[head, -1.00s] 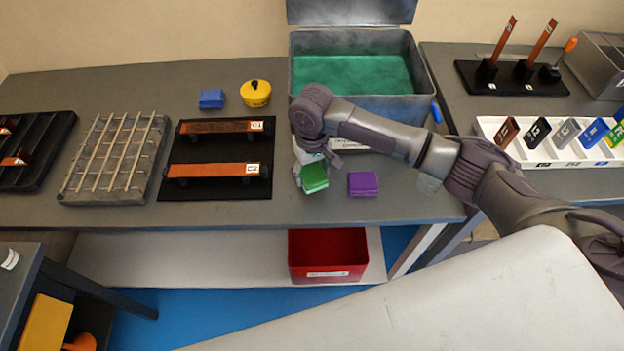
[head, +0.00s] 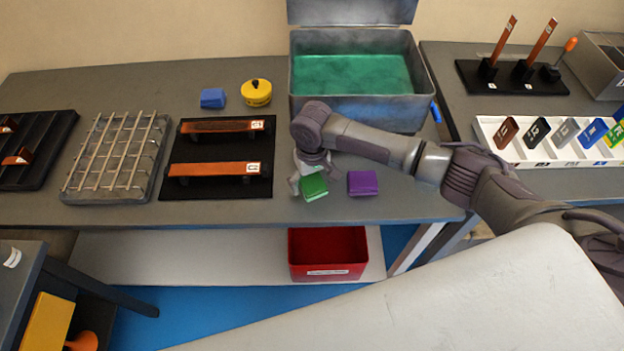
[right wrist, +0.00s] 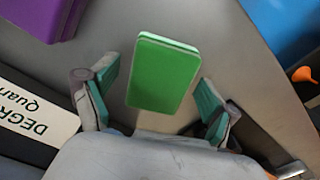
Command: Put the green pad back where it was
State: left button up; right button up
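The green pad (head: 314,187) lies on the grey bench, just left of the purple pad (head: 362,183). My right gripper (head: 312,178) is over the green pad, reaching in from the right. In the right wrist view the green pad (right wrist: 163,74) lies between the two spread fingers (right wrist: 158,95), with a gap on both sides. The fingers are open and hold nothing. The purple pad also shows at the upper left of the right wrist view (right wrist: 38,14). My left gripper is not in view.
Behind the gripper stands a grey tank (head: 352,108) with green inside and a raised lid. A black busbar stand (head: 215,186) is on the left. A blue pad (head: 212,98) and yellow pot (head: 256,92) stand farther back. A red bin (head: 327,250) is below the bench.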

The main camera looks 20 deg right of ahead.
aim_at(312, 181)
notch_tip(312, 181, up, 12)
jog(key=b, duration=0.1)
jog(key=shift+r, duration=0.2)
dwell(0.3)
dwell(1.1)
